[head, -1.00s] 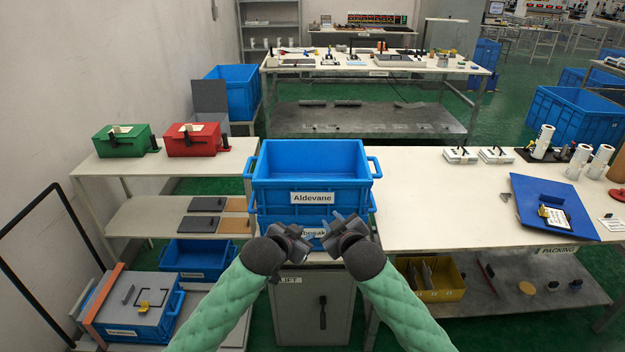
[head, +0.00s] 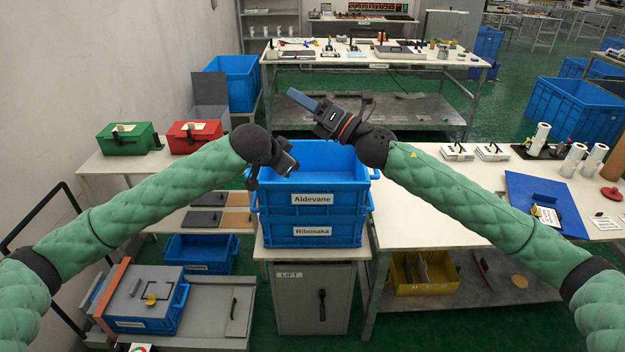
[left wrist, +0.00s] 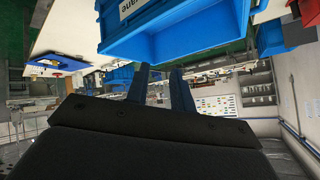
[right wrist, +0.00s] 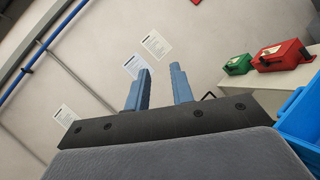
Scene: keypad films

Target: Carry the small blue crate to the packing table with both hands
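A blue open-topped crate labelled Aldevane (head: 313,198) sits stacked on another blue crate labelled Ribosaka (head: 313,232), on the grey lift cabinet. I cannot tell which one the task calls small. The upper crate looks empty and has side handles; the left one is partly hidden by my arm. My left gripper (head: 288,163) is over its left part; the left wrist view shows the fingers (left wrist: 160,72) apart and empty, near a blue crate (left wrist: 175,35). My right gripper (head: 300,99) is above its back rim, pointing left, with fingers (right wrist: 160,72) apart and empty. The packing table (head: 425,205) stands right of the crates.
The packing table's near left part is bare; a blue board (head: 543,203) and white rolls (head: 540,137) occupy its right. Green (head: 127,138) and red (head: 193,135) boxes stand on the left table. A grey-lidded blue crate (head: 140,300) is at lower left.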

